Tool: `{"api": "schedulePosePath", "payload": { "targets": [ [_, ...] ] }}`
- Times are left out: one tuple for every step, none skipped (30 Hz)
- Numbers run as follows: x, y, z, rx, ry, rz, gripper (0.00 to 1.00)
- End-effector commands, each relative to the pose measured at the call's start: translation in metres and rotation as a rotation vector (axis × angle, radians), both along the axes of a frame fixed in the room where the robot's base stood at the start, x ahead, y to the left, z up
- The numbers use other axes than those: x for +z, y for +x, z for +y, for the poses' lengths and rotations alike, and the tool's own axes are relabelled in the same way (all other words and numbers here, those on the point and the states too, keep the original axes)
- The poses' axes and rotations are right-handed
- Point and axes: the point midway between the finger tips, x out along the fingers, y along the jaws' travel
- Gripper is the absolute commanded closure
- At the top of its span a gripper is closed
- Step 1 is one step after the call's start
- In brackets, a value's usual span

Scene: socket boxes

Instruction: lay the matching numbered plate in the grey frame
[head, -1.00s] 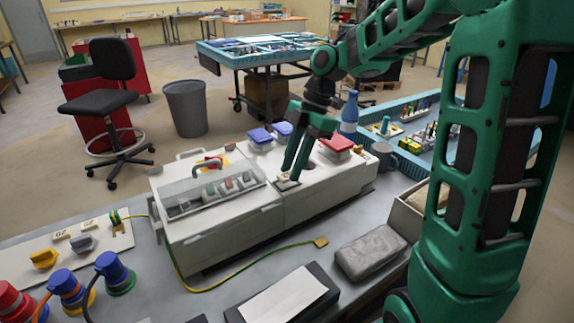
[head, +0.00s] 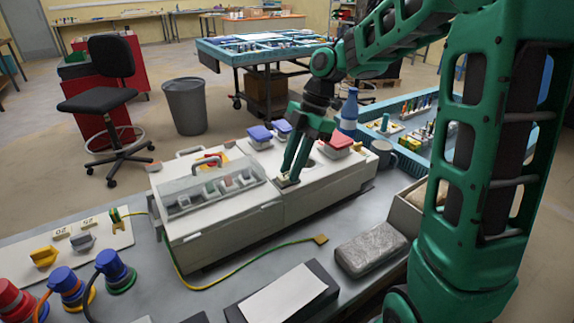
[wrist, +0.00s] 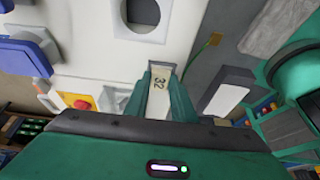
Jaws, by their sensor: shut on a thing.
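My gripper (head: 289,178) points down at the front part of the right-hand white box's top. In the wrist view my gripper (wrist: 161,92) is shut on a pale plate (wrist: 160,98) marked 32. The plate also shows as a small pale piece at the fingertips in the head view (head: 287,183). It is at or just above the box top. I cannot tell whether it touches the box.
A clear-covered white box (head: 215,215) stands to the left, red (head: 338,141) and blue (head: 259,135) socket lids behind. A round opening (wrist: 143,12) in the box top shows near the plate. A grey block (head: 370,250) and a green-yellow cable (head: 240,262) lie in front.

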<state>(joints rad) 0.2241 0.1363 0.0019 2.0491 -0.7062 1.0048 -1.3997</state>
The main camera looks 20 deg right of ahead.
Motion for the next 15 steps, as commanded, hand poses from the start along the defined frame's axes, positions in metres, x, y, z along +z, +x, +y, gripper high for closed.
{"api": "schedulePosePath", "payload": {
  "targets": [
    [-0.0003, 0.0000, 0.0001, 0.000, 0.000, 0.000, 1.00],
    [-0.0003, 0.0000, 0.0000, 0.000, 0.000, 0.000, 1.00],
    [-0.0003, 0.0000, 0.0001, 0.000, 0.000, 0.000, 1.00],
    [-0.0003, 0.0000, 0.0001, 0.000, 0.000, 0.000, 1.00],
    [-0.0003, 0.0000, 0.0001, 0.000, 0.000, 0.000, 1.00],
    [-0.0002, -0.0001, 0.0002, 0.000, 0.000, 0.000, 1.00],
    [-0.0003, -0.0002, 0.0002, 0.000, 0.000, 0.000, 1.00],
    [-0.0005, -0.0001, 0.0002, 0.000, 0.000, 0.000, 1.00],
    [-0.0007, -0.0002, 0.0003, 0.000, 0.000, 0.001, 1.00],
    [-0.0011, -0.0002, 0.0003, 0.000, 0.000, 0.001, 1.00],
    [-0.0016, -0.0002, 0.0003, 0.000, 0.000, 0.001, 1.00],
    [-0.0024, -0.0002, 0.0004, 0.000, 0.001, 0.001, 1.00],
    [-0.0033, -0.0003, 0.0004, 0.000, 0.001, 0.001, 1.00],
    [-0.0029, -0.0002, 0.0004, 0.000, 0.001, 0.001, 0.70],
    [-0.0030, -0.0002, 0.0005, 0.000, 0.001, 0.001, 0.61]
  ]
}}
